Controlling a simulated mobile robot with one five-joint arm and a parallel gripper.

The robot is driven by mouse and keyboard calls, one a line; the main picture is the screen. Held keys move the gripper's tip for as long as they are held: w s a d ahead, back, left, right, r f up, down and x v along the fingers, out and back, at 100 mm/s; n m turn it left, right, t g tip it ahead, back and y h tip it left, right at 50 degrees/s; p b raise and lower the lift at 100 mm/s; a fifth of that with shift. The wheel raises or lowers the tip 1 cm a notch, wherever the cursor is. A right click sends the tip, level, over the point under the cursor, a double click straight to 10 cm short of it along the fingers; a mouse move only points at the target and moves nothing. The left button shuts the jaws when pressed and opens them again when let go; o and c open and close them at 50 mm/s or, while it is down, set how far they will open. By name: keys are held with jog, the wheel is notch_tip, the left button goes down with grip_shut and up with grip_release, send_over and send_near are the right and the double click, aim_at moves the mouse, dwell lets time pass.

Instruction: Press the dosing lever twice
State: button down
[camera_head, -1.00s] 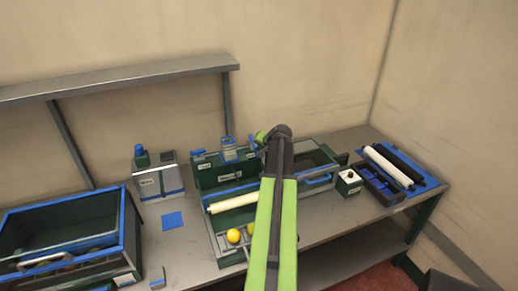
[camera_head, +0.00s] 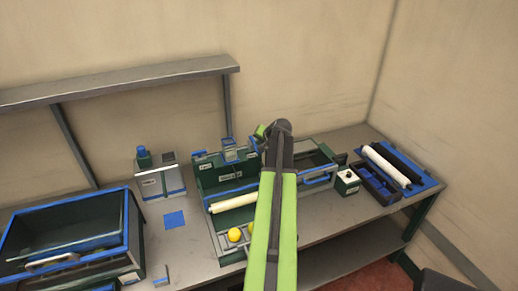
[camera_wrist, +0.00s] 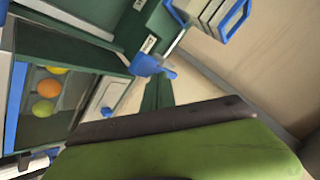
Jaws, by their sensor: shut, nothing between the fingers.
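A dark green machine (camera_head: 212,177) with white labels stands mid-bench, with blue-edged parts along its top. A small blue lever-like piece (camera_head: 253,145) shows at its top right, beside my arm's end. In the wrist view a blue piece (camera_wrist: 150,65) sticks out from the dark green housing; I take it to be the lever. My gripper (camera_head: 262,131) is at the machine's upper right, largely hidden by my green arm. In the wrist view, two narrow dark green prongs (camera_wrist: 158,92), seemingly my shut fingers, lie just below the blue piece. I cannot tell whether they touch it.
A blue-rimmed crate (camera_head: 134,235) is at left, a grey dispenser (camera_head: 160,182) beside the machine. A small box (camera_head: 347,180) and a blue roller tray (camera_head: 428,184) stand right.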

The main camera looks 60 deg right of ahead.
jog(key=shift+r+p, duration=2.6)
jog(key=shift+r, duration=0.05)
jog(key=shift+f, duration=0.15)
